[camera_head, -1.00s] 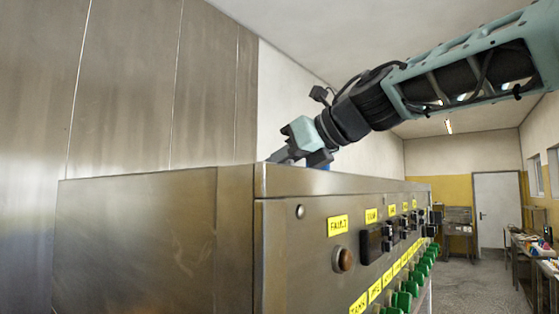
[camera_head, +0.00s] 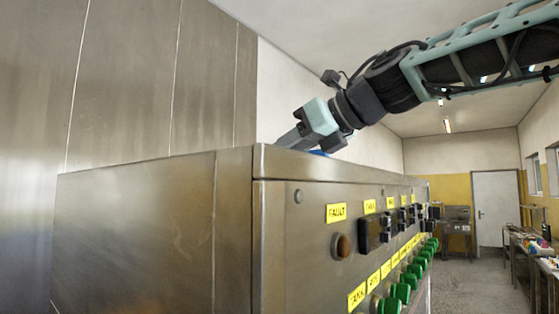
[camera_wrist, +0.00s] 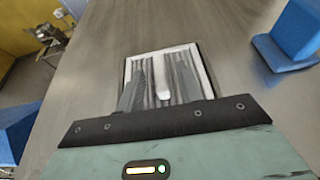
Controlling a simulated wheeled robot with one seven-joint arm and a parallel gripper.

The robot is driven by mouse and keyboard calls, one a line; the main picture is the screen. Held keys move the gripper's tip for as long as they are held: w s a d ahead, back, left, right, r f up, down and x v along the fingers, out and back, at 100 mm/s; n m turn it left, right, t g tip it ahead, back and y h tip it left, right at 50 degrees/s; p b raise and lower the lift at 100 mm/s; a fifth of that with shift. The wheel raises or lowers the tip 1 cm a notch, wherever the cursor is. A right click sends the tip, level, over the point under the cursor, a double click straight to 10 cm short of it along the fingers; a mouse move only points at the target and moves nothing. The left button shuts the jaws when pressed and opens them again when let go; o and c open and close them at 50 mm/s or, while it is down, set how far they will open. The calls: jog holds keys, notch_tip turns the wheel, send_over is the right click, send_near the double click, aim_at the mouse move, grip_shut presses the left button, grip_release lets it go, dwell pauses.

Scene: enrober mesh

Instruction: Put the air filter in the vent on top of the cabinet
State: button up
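The air filter (camera_wrist: 162,53), with a white frame, grey pleats and a pale raised tab in the middle, lies in the dark-edged square vent (camera_wrist: 208,70) on the cabinet top (camera_wrist: 235,85). It looks roughly square with the opening; whether it is fully seated I cannot tell. My gripper (camera_wrist: 160,92) is over the filter, its two grey fingers spread either side of the tab with gaps showing. In the head view my gripper (camera_head: 287,142) is low over the cabinet (camera_head: 140,225), whose front edge hides the fingertips, filter and vent.
A blue block (camera_wrist: 287,42) stands on the cabinet top to the right of the vent, and another blue object (camera_wrist: 14,132) is at the left. The cabinet front has switches and green knobs (camera_head: 402,292). A tall steel wall (camera_head: 130,80) rises at the left.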

jog(key=b+v, duration=0.3)
jog(key=v, duration=0.5)
jog(key=shift+s+d+r, duration=0.3)
jog(key=shift+s+d, duration=0.05)
jog(key=shift+d, duration=0.05)
